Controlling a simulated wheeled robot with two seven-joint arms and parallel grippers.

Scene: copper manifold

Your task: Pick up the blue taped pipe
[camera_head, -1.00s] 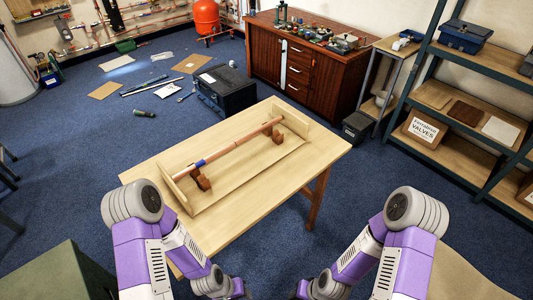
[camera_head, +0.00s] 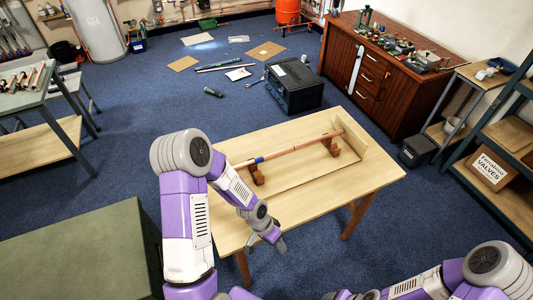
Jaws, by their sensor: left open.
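The blue taped pipe (camera_head: 300,147) is a copper pipe with a band of blue tape near its left end. It lies across two brown wooden supports, the left one (camera_head: 258,177) and the right one (camera_head: 334,147), in a shallow wooden jig (camera_head: 366,140) on the table. My left arm hides the jig's left end. My left gripper (camera_head: 280,244) is open and empty, above the table's front part, nearer to me than the pipe and apart from it. My right arm shows at the bottom right, and its gripper is out of the picture.
The wooden table (camera_head: 385,175) has bare room at its front and right. A black toolbox (camera_head: 293,87) stands on the floor behind it. A green cabinet top (camera_head: 85,255) is at lower left, and a bench with pipes (camera_head: 25,85) at far left.

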